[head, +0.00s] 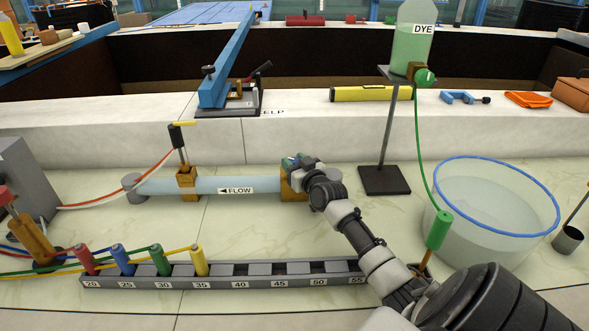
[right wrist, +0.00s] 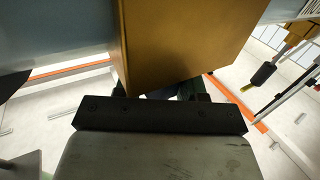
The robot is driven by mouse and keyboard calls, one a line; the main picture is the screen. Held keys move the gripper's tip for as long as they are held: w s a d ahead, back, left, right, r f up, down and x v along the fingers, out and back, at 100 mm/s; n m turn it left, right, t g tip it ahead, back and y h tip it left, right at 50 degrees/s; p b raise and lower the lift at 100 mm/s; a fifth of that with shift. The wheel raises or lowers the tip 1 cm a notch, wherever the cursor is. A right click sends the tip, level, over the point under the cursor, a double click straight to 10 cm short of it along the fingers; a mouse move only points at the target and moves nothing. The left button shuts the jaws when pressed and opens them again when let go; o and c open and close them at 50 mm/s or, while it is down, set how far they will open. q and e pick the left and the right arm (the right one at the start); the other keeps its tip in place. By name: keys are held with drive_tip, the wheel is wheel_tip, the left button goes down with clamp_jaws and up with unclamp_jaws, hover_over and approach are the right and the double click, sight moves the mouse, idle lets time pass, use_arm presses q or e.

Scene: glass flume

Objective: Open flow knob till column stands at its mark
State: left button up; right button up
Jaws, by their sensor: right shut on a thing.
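A glass flume tube (head: 215,185) marked FLOW, with an arrow to the left, lies along the bench. At its right end is a brass block (head: 293,184), which fills the upper middle of the right wrist view (right wrist: 185,40). My right gripper (head: 303,164) is at the top of this block, shut on a small blue-green knob (head: 291,161) mostly hidden by the fingers. A thin upright with a dark top (head: 177,137) and a yellow marker (head: 184,123) stands on the left brass block (head: 187,181). Its column level is too small to read. My left gripper is not in view.
A grey numbered rack (head: 225,283) with several coloured plugs lies in front. A green DYE bottle (head: 412,42) on a stand, with a green hose, and a clear blue-rimmed basin (head: 497,237) are to the right. A blue beam (head: 228,62) stands behind.

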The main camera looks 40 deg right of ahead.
idle(0.4)
drive_tip(key=o, duration=0.9)
drive_tip(key=v, duration=1)
drive_tip(key=shift+s, duration=0.35)
